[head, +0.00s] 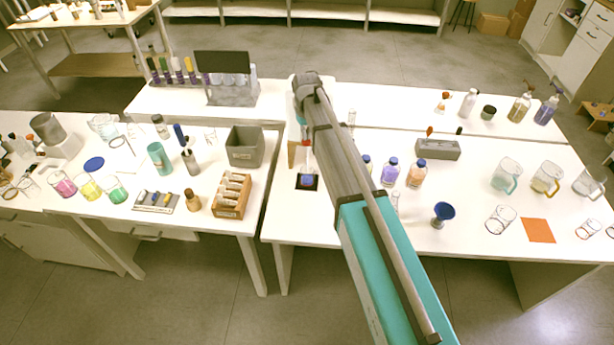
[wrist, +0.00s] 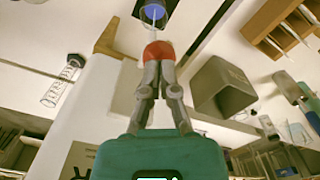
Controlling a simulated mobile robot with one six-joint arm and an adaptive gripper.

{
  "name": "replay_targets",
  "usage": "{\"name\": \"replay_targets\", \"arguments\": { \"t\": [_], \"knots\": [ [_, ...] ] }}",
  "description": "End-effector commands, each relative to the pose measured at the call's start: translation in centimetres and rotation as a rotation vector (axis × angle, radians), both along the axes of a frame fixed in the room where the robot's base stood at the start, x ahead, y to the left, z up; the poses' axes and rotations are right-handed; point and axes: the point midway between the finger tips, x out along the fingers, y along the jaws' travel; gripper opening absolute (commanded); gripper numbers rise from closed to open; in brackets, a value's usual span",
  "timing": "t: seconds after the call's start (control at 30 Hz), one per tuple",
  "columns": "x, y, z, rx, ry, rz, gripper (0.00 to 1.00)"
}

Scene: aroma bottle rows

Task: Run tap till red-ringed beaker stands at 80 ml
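A small vessel with blue liquid (head: 307,181) stands on a black square mat on the right-hand table; I take it for the beaker. It also shows at the top edge of the wrist view (wrist: 153,12), partly cut off. No red ring or scale can be made out. A wooden stand (head: 292,154) is beside it. In the wrist view a red knob (wrist: 158,49), apparently the tap's, is at my fingertips. My gripper (wrist: 159,62) has its fingers close together, seemingly shut on this knob. A thin pale line runs between knob and blue liquid; I cannot tell whether it flows.
A grey bin (head: 245,147) and a wooden rack (head: 231,196) stand on the left table. A gap separates the tables.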

Motion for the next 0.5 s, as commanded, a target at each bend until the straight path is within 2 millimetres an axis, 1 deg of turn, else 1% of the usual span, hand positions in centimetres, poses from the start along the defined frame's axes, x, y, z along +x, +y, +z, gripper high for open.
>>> {"name": "replay_targets", "arguments": {
  "t": [0.5],
  "knots": [
    [0.03,-0.01,-0.81,0.0,-0.001,0.0,0.0]
  ]
}}
